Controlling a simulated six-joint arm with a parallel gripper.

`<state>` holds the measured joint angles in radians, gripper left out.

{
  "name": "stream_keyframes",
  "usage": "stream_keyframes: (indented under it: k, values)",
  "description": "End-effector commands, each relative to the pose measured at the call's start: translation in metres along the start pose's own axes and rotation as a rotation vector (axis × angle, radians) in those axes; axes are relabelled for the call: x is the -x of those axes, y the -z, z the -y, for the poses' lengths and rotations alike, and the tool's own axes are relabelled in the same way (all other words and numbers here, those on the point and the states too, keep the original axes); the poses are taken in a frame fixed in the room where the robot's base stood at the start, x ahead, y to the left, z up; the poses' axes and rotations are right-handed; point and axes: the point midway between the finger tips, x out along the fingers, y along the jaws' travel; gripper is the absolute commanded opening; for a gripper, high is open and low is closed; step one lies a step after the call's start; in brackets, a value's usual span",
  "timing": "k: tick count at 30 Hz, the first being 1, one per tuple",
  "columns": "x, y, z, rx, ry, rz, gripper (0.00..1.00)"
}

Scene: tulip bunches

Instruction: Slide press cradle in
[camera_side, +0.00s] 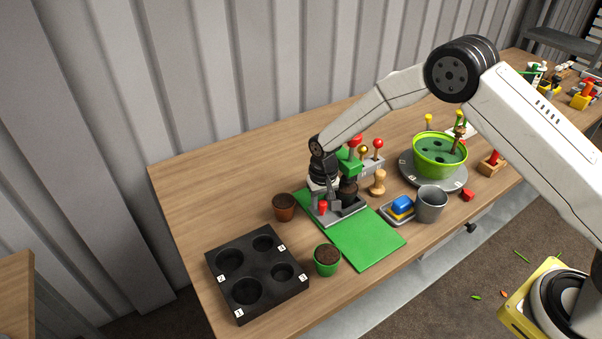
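The press (352,162) stands on the table at the back end of a green mat (366,243), with a green upper part and a red knob on top. Its low grey base (347,214) reaches forward over the mat. A dark round piece (348,191) sits under the green part; I cannot tell whether it is in the cradle. A small red grip (323,208) stands at the base's front left. My gripper (324,199) points down at the press's left side, close to the red grip. Its fingers are small and partly hidden, so contact and opening are unclear.
A black tray (292,288) with numbered holes lies front left. Soil-filled brown (284,206) and green (327,260) pots stand near the mat. Right are a wooden peg (378,183), a grey bucket (431,204) and a green bowl (419,158) on a turntable. The back-left table is clear.

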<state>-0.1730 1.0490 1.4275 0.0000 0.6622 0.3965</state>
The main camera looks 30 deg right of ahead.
Motion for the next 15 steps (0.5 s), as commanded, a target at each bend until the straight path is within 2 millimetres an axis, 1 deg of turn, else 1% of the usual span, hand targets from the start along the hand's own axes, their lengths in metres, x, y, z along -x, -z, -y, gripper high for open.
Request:
stream_keyframes:
  k: [1,2,3,15]
  values:
    - [0.0013,0.0024,0.0012,0.0,0.003,-0.008,0.56]
    - [0.0013,0.0022,0.0011,0.0,0.003,-0.007,0.66]
    - [0.0011,0.0018,0.0008,0.0,0.002,-0.005,0.7]
    - [0.0032,0.0,-0.0003,-0.001,0.0,0.001,0.7]
